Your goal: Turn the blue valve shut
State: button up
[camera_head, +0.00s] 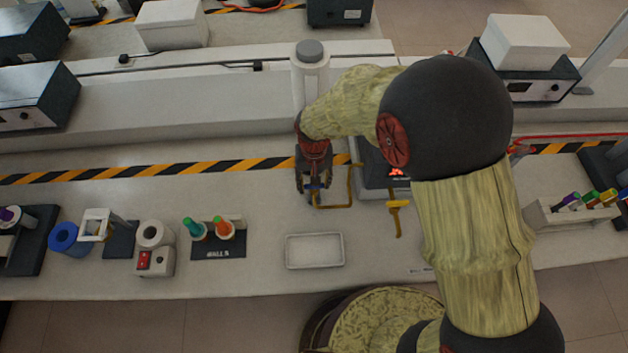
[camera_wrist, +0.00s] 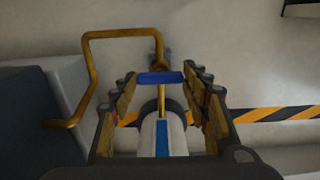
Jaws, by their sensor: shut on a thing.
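The blue valve handle (camera_wrist: 160,78) is a short bar seen between my fingertips in the wrist view. A thin brass stem runs from it down the picture. My gripper (camera_wrist: 162,80) is shut on the handle, with one finger at each end of the bar. In the head view my gripper (camera_head: 314,192) points down over the bench, and only a small bit of blue shows there. A bent brass pipe (camera_wrist: 92,75) runs beside the gripper; it also shows in the head view (camera_head: 349,190). My gripper hides most of the valve body.
A dark box with a red display (camera_head: 375,170) stands right of the gripper, partly behind my arm. A yellow tap-like piece (camera_head: 397,215) is in front of it. An empty white tray (camera_head: 314,251) lies nearer.

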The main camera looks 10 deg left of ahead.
dwell(0.5)
jog(key=o, duration=1.2)
jog(key=shift+c, duration=0.2)
notch_tip(320, 180, up, 12)
jog(key=s+d+r+m+t, duration=0.1)
jog(key=s+d+r+t, duration=0.1)
jog(key=s+d+r, duration=0.3)
jog(key=s+d+r+m+t+b, duration=0.1)
jog(key=s+d+r, duration=0.3)
jog(key=d, duration=0.9)
jog(key=s+d+r+t, duration=0.2)
jog(key=s+d+r, duration=0.3)
jog(key=d+r, duration=0.4)
jog(key=shift+s+r+m+t, duration=0.2)
jog(key=shift+s+m+t, duration=0.1)
jog(key=shift+m, duration=0.1)
